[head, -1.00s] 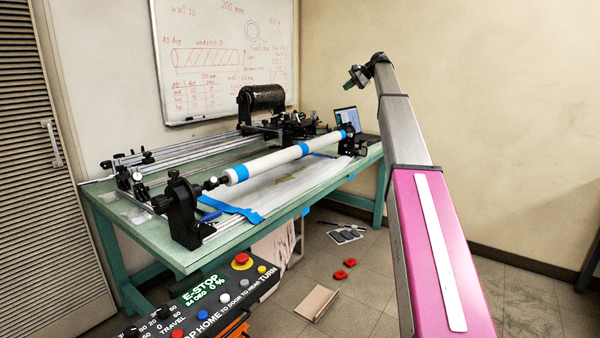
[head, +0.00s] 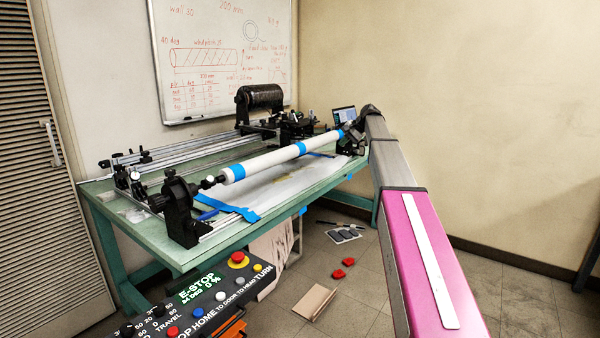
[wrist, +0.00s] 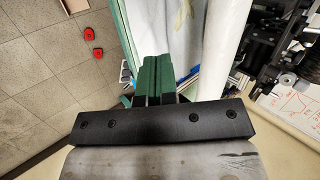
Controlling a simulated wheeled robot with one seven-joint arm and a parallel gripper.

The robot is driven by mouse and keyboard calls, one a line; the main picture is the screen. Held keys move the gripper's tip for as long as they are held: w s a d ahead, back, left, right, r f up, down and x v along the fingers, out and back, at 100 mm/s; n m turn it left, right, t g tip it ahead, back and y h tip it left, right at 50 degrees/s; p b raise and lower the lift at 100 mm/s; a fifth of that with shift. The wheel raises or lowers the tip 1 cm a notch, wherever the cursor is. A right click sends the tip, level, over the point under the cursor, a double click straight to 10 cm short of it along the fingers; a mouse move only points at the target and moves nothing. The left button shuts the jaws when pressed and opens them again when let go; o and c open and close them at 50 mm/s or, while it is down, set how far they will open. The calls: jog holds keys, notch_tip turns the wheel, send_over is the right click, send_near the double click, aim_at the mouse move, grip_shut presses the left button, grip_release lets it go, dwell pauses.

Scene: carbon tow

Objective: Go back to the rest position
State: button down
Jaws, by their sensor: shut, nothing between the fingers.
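My gripper (wrist: 158,78) shows in the wrist view with its green fingers together and nothing between them. In the head view my gripper (head: 350,143) is small and dark at the far end of my arm, in front of or beside the right end of the winding machine. It overlaps the machine's far end support there, and I cannot tell whether they touch. The white tube (head: 270,160) with blue bands lies level between the machine's end supports. My arm reaches forward from the lower right.
A control panel (head: 195,300) with an E-STOP display is at the lower left. Red pieces (head: 337,274) and a cardboard piece (head: 315,302) lie on the floor. The right-hand floor is clear.

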jog(key=s+a+f+n+g+h, duration=0.15)
jog(key=s+f+h, duration=0.25)
jog(key=s+f, duration=2.1)
jog(key=s+f+n+g+h, duration=0.1)
jog(key=s+f+n, duration=0.1)
jog(key=s+f, duration=0.6)
jog(key=s+f+n+h, duration=0.2)
jog(key=s+f, duration=0.6)
jog(key=s, duration=0.8)
jog(key=shift+s+d+g, duration=0.15)
jog(key=shift+d+g, duration=0.2)
jog(key=shift+d, duration=0.05)
